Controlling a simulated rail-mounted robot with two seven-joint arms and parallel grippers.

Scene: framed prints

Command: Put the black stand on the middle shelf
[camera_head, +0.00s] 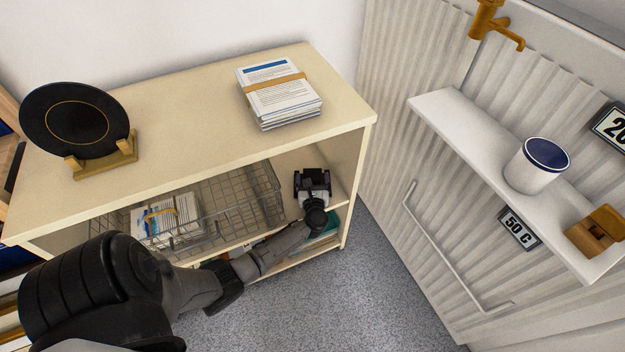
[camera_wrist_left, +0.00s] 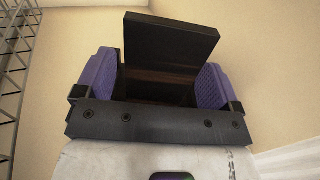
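The black stand (camera_wrist_left: 170,42) sits between the purple-padded fingers of my left gripper (camera_wrist_left: 155,85) in the left wrist view. Its dark lower part fills the gap between the pads, and its flat upright panel rises beyond the fingertips. In the head view the left gripper (camera_head: 312,180) is at the right part of the middle shelf (camera_head: 342,187) of the cream shelf unit, right of the wire basket. The stand shows there only as a small dark shape between the fingers. I cannot tell whether it touches the shelf. My right gripper is not in view.
A wire basket (camera_head: 262,190) with packets fills the shelf to the left. The unit's side panel (camera_head: 353,165) is close on the right. On top are banded papers (camera_head: 279,95) and a black plate (camera_head: 75,120) on a wooden stand. A white wall shelf (camera_head: 450,112) is at right.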

